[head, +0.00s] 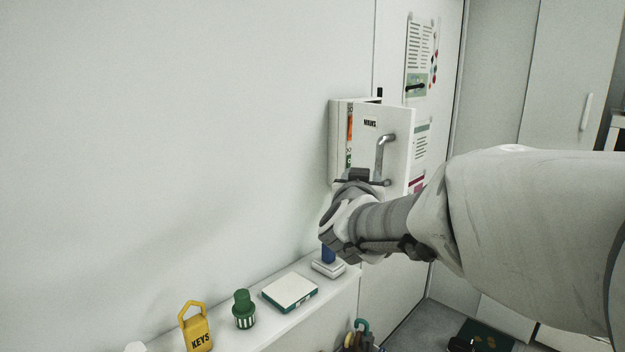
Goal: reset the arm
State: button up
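My arm reaches in from the right, and my gripper (362,178) is in front of the lower part of a white wall box. The box door (398,125), labelled "MAINS", stands ajar, with coloured markings showing in the gap at its left. The grey door handle (384,150) is just above and right of my gripper. I cannot tell whether the fingers touch the handle or door, or whether they are open or shut. My wrist hides the lower part of the box.
Below, a white ledge (270,338) holds a yellow "KEYS" tag (197,330), a green-capped jar (243,310), a white-and-green box (290,291) and a blue-and-white item (328,266) close under my wrist. Posters (421,55) hang behind. The wall at left is clear.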

jog(key=s+a+f+n+g+y, duration=0.2)
jog(key=s+a+n+y, duration=0.15)
jog(key=s, duration=0.25)
jog(key=s+d+f+g, duration=0.2)
jog(key=s+f+g, duration=0.2)
jog(key=s, duration=0.8)
jog(key=s+d+f+g, duration=0.3)
jog(key=s+f+g, duration=0.2)
jog(key=s, duration=0.8)
notch_tip(320, 180, down, 4)
jog(key=shift+s+d+r+y, duration=0.15)
jog(key=shift+s+d+y, duration=0.05)
jog(key=shift+d+y, duration=0.15)
jog(key=shift+a, duration=0.25)
